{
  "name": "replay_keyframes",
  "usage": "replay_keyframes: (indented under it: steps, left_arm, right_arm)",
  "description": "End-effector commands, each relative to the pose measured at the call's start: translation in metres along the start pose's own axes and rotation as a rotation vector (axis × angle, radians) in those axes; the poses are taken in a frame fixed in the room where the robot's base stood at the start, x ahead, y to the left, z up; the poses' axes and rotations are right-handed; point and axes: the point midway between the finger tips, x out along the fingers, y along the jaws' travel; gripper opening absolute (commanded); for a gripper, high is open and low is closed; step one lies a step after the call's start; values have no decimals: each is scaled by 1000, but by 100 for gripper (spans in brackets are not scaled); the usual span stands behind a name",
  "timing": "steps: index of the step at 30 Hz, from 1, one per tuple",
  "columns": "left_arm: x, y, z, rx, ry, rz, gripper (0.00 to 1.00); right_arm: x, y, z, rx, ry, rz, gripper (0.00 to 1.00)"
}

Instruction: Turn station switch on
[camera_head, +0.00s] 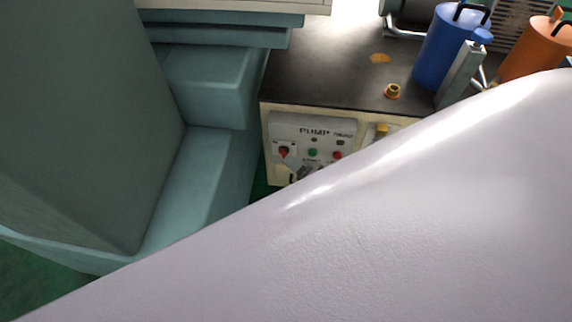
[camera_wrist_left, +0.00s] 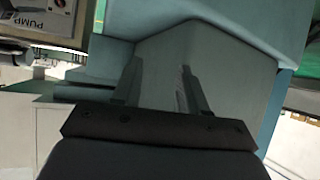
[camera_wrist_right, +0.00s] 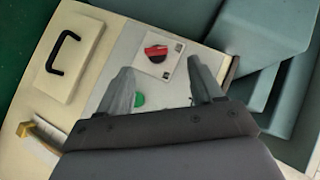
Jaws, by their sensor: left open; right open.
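The pump station's front panel (camera_head: 322,128) carries a red rotary switch (camera_head: 284,150) on a white plate at its left end. In the right wrist view the red switch (camera_wrist_right: 157,52) has a dark base and its handle lies nearly level in the picture. My right gripper (camera_wrist_right: 159,76) is open, with the switch showing between and just beyond its fingertips; I cannot tell whether it touches. In the head view its fingers show small by the switch, and my arm hides much of the foreground. My left gripper (camera_wrist_left: 160,68) is open and empty, facing a teal machine surface.
A green button (camera_head: 312,153) and a red button (camera_head: 337,155) sit right of the switch. Teal machine housing (camera_head: 210,80) stands close on the left. Blue (camera_head: 440,50) and orange (camera_head: 535,50) canisters stand on the dark top.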

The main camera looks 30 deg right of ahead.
Motion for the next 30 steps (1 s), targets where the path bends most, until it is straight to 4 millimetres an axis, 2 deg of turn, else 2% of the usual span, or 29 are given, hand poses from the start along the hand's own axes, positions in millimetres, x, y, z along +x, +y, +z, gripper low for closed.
replay_keyframes:
  steps: [2,8,18,23,30]
  left_arm:
    - [4,1,5,1,3,3,43]
    - [6,4,3,8,18,11,43]
    - [14,16,-4,3,63,50,43]
    - [17,21,-5,-21,70,70,43]
    - [17,22,-6,-28,72,76,43]
  right_arm:
    - [7,8,-1,30,12,-3,66]
    - [24,9,-3,49,20,-7,66]
    - [69,9,-3,46,18,-5,66]
    - [78,8,-4,46,18,-4,66]
    - [80,7,-4,46,17,-4,66]
